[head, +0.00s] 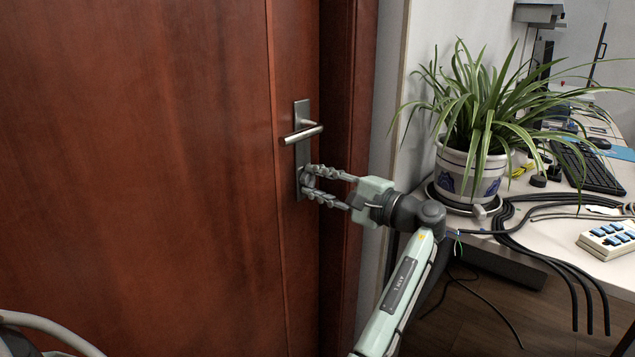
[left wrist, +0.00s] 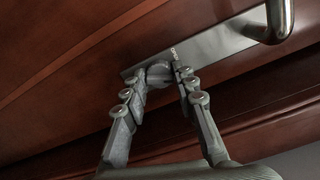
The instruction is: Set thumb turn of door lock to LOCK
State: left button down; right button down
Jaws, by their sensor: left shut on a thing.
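The door lock's metal plate (head: 302,113) is on the brown wooden door (head: 150,150), with a lever handle (head: 304,133) above its lower end. The thumb turn (left wrist: 158,70) is a rounded metal knob low on the plate in the left wrist view. My left gripper (head: 308,181) is at the lower end of the plate, its two fingers on either side of the thumb turn and shut on it. In the left wrist view the left gripper (left wrist: 162,82) partly covers the knob. The turn's exact angle and any LOCK marking cannot be read. My right gripper is not in view.
A potted plant (head: 470,172) stands on a white desk (head: 535,228) right of the door. Black cables (head: 560,262) hang over the desk's front edge. A keyboard (head: 590,166) and a white button box (head: 608,240) lie on the desk. The lever handle is close above my left fingers.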

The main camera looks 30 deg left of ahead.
pick_arm(q)
jog(key=c, duration=1.2)
grip_release()
jog(key=shift+d, duration=0.1)
jog(key=d, duration=0.8)
jog(key=s+d, duration=0.1)
jog(key=d, duration=0.2)
jog(key=shift+d, duration=0.4)
